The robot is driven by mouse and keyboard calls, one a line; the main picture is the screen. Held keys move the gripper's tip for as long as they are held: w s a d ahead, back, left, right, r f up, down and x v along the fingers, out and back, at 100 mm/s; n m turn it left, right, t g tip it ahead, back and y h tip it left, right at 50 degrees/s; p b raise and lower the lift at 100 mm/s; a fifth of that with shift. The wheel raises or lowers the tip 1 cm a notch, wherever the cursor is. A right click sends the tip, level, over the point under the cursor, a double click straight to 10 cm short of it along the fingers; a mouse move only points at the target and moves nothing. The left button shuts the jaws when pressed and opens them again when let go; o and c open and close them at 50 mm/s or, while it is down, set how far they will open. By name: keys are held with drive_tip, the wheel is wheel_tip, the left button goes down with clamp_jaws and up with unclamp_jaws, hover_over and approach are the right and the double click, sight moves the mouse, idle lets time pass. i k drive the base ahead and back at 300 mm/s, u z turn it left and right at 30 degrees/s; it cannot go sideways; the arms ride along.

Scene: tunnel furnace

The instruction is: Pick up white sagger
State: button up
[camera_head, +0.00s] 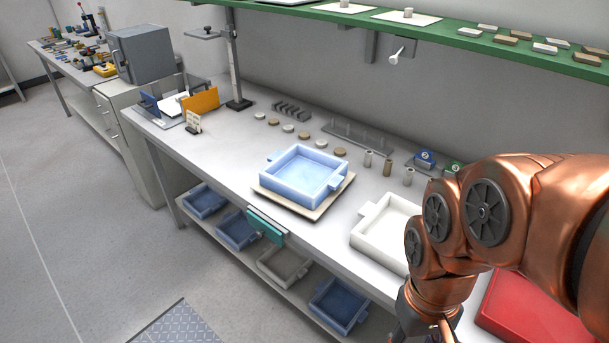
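The white sagger (369,244), a shallow square tray with a side lug, lies on the workbench right of the middle. My copper arm hides its right part. My arm reaches down in front of the bench and runs off the bottom edge; my gripper's fingers are out of the picture. A light blue sagger (303,174) sits on a beige board (276,199) to the left of the white one.
Blue saggers (339,304) and an off-white one (283,265) lie on the lower shelf. A red object (535,318) is at lower right. Small cylinders (387,168) stand behind the saggers. A green shelf (470,38) overhangs the bench. The floor at left is mostly clear.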

sight(379, 235)
drive_tip(key=u, duration=2.15)
drive_tip(key=i, duration=1.6)
drive_tip(key=z, duration=3)
